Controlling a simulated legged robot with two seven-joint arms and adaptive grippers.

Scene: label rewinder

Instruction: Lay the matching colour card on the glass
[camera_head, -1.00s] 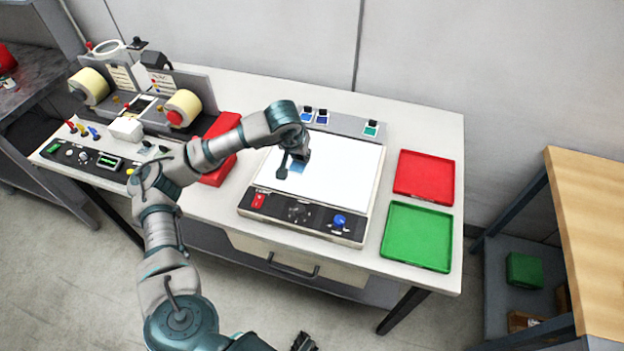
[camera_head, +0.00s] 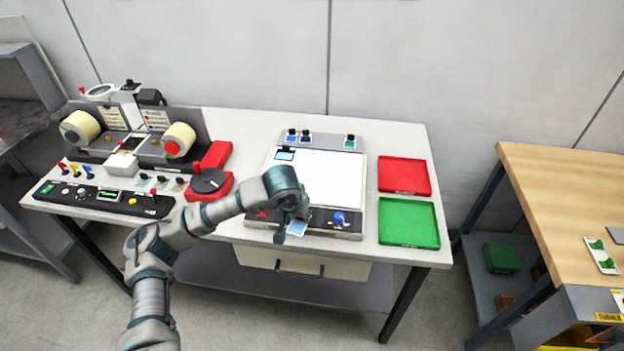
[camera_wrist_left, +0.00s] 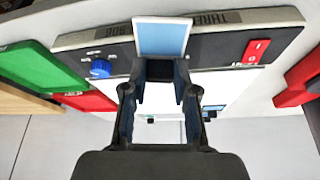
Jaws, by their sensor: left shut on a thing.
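My left gripper (camera_head: 291,222) is shut on a light-blue card with a pale border (camera_head: 298,228). It is held over the front control panel of the light box, near its front edge. In the left wrist view the card (camera_wrist_left: 161,38) sticks out past the fingertips (camera_wrist_left: 160,75), between the blue knob and the red switch. The bright white glass (camera_head: 330,180) lies behind the gripper. A small blue piece with a dark top (camera_head: 285,155) is at its back left corner; it also shows in the left wrist view (camera_wrist_left: 213,109). My right gripper is out of view.
Two blue cards (camera_head: 298,137) and a teal card (camera_head: 350,141) stand on the strip behind the glass. A red tray (camera_head: 404,175) and a green tray (camera_head: 408,222) lie to the right. The rewinder (camera_head: 130,140) and a red-based dial (camera_head: 208,182) are left.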

